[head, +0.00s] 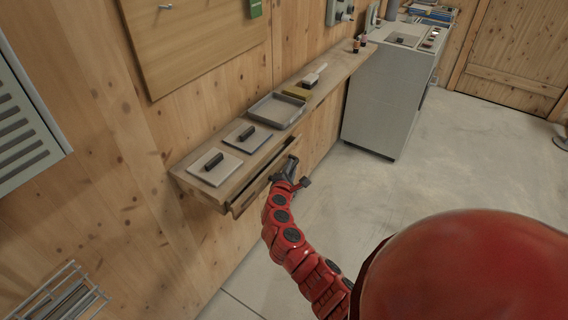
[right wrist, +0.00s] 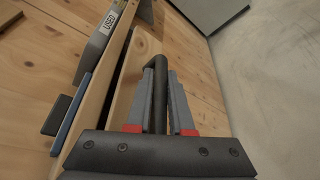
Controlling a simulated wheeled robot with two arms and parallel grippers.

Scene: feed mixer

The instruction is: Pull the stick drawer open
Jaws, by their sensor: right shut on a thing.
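The stick drawer (head: 248,198) sits under the wooden wall shelf. It stands partly open, with a dark gap between its front and the shelf. The drawer front also shows in the right wrist view (right wrist: 122,103), with a black bar handle (right wrist: 147,58). My right gripper (head: 289,169) is at the drawer front. In the right wrist view its two grey fingers (right wrist: 163,78) are shut on the handle, one on each side. The inside of the drawer is mostly hidden. My left gripper is out of view.
On the shelf (head: 189,171) stand two plates with black handles (head: 214,162) (head: 246,133), a grey tray (head: 275,110), a yellow sponge (head: 297,93) and a brush (head: 314,76). A grey cabinet (head: 385,100) stands at the far end. The concrete floor beside the drawer is clear.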

